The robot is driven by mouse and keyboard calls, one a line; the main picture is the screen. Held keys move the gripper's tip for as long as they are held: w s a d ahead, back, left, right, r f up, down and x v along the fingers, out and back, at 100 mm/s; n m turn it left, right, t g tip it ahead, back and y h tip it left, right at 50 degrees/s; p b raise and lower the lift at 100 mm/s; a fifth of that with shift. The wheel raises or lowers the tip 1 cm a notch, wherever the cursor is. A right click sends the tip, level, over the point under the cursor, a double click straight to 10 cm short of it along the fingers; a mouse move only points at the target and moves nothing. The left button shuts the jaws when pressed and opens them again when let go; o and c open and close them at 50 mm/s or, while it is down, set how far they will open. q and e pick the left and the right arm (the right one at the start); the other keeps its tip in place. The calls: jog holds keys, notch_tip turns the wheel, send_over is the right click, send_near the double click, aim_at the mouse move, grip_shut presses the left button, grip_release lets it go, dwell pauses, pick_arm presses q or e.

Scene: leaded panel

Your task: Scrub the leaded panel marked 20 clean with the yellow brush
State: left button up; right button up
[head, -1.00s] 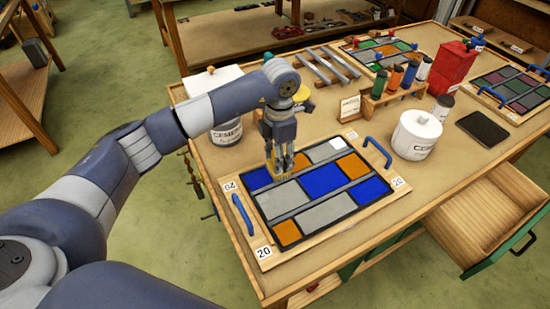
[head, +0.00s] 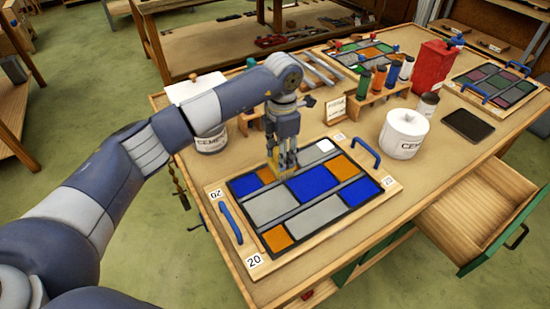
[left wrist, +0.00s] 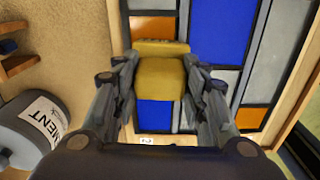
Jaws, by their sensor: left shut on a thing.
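The leaded panel marked 20 (head: 268,205) lies flat on the workbench, with blue, orange and grey panes and a blue handle at each end. My left gripper (head: 282,168) is over the far left part of the panel. It is shut on the yellow brush (left wrist: 160,78), which shows between the fingers in the left wrist view. The brush is down at the panel; whether it touches the glass is hard to tell. My right gripper is not in view.
A white cement tub (head: 404,134) stands right of the panel, and another tub (head: 212,140) stands behind my left arm. A rack of bottles (head: 368,105), a red can (head: 433,68) and other panels are farther back. A drawer (head: 480,212) is open at right.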

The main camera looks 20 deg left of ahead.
pick_arm(q)
jog(key=shift+w+d, duration=0.35)
jog(key=shift+w+d+f+b, duration=0.1)
jog(key=shift+w+d+b, duration=0.25)
jog(key=shift+w+b, duration=0.15)
jog(key=shift+w+d+b, duration=0.5)
jog(key=shift+w+d, duration=0.25)
jog(key=shift+w+d+b, duration=0.55)
jog(key=shift+w+b, duration=0.05)
jog(key=shift+w, duration=0.05)
jog(key=shift+w+d, duration=0.55)
jog(key=shift+w, duration=0.05)
